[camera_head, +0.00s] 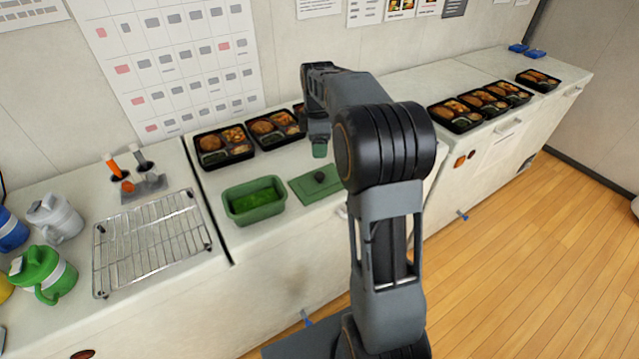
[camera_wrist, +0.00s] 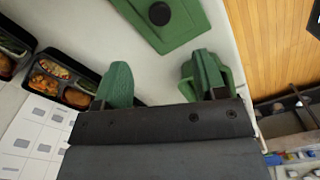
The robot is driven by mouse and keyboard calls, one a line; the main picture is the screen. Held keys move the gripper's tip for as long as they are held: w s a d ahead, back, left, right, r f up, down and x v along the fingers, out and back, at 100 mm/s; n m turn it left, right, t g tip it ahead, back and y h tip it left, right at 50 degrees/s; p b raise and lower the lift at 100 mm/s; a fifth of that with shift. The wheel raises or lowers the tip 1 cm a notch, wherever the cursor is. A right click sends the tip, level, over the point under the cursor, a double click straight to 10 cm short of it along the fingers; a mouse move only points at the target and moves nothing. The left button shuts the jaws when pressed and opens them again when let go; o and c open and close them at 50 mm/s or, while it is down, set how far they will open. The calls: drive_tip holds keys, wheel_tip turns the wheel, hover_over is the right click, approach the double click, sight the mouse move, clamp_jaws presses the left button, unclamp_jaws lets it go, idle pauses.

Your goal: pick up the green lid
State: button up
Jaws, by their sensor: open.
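The green lid (camera_head: 322,184) lies flat on the white counter, with a dark round knob on its top. It also shows at the top of the wrist view (camera_wrist: 182,22), beyond my fingertips. My gripper (camera_head: 319,150) hangs above the counter just behind the lid in the head view. In the wrist view its two green fingers (camera_wrist: 160,80) are spread apart with only bare counter between them. The gripper is empty and does not touch the lid. Part of the lid's right side is close to my arm in the head view.
A green tub (camera_head: 253,211) with green contents stands left of the lid. Bento trays (camera_head: 224,157) line the wall behind, and more (camera_head: 455,124) sit on the right counter. A wire rack (camera_head: 101,277) and jugs (camera_head: 43,270) are at the left.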

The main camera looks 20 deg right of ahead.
hover_over(320, 175)
drive_tip(key=f, duration=0.6)
drive_tip(key=shift+w+a+f, duration=0.15)
drive_tip(key=shift+a+f, duration=0.05)
drive_tip(key=shift+f, duration=0.15)
drive_tip(key=shift+d+f+p, duration=0.15)
drive_tip(key=shift+f, duration=1.2)
drive_tip(key=shift+d+f+p, duration=0.1)
drive_tip(key=shift+f+p, duration=0.05)
drive_tip(key=shift+f, duration=1.15)
drive_tip(key=shift+c, duration=0.3)
drive_tip(key=c, duration=1)
drive_tip(key=shift+o, duration=0.2)
drive_tip(key=shift+r, duration=0.15)
